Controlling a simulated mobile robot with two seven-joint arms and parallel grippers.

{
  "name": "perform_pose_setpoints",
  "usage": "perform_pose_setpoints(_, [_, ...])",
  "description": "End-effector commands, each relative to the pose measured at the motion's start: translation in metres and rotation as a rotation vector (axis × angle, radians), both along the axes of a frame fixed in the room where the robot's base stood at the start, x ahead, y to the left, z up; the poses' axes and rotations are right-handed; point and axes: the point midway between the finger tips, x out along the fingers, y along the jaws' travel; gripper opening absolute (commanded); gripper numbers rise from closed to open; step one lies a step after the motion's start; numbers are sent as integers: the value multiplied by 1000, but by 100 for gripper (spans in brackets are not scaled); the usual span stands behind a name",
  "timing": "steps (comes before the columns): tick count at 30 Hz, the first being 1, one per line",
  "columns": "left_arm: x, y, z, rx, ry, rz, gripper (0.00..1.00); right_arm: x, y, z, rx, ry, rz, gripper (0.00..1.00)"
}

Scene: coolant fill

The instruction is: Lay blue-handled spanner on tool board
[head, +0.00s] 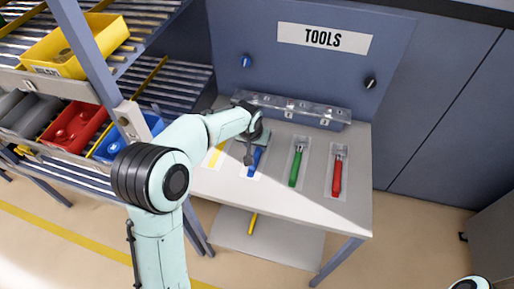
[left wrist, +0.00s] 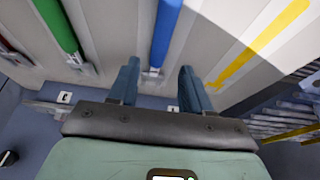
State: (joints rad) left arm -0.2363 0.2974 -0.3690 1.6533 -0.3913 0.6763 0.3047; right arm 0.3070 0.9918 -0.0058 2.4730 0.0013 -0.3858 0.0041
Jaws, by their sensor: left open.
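The blue-handled spanner (head: 255,162) lies on the grey bench top, in the tool row between a yellow strip and the green-handled tool. Its blue handle also shows in the left wrist view (left wrist: 165,30), with a silver part at its lower end. My left gripper (head: 253,147) is over the back end of the spanner and partly hides it. In the left wrist view its two fingers (left wrist: 159,68) are apart, with the silver end in line with the gap. Nothing is clamped between them. My right gripper does not show.
A green-handled tool (head: 296,167) and a red-handled tool (head: 337,177) lie to the right on pale plates. A clear rack (head: 300,108) runs along the back below the TOOLS panel (head: 325,39). A shelf with coloured bins (head: 75,128) stands at left. The bench's front right is clear.

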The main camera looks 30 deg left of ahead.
Motion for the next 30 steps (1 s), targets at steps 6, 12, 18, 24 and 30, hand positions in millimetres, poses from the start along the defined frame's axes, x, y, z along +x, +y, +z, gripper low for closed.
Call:
perform_pose_setpoints(6, [-16, -4, 41, -2, -4, -1, 48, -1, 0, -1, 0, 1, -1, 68])
perform_pose_setpoints(12, [-23, -6, 58, 0, -1, -1, 48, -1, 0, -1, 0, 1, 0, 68])
perform_pose_setpoints(18, [-24, -7, 61, -1, 0, -1, 48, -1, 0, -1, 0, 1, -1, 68])
perform_pose_setpoints(24, [-24, -6, 60, 0, -1, -1, 48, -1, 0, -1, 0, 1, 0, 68])
perform_pose_setpoints(30, [-24, -6, 60, 0, -1, -1, 48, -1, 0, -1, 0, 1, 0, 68])
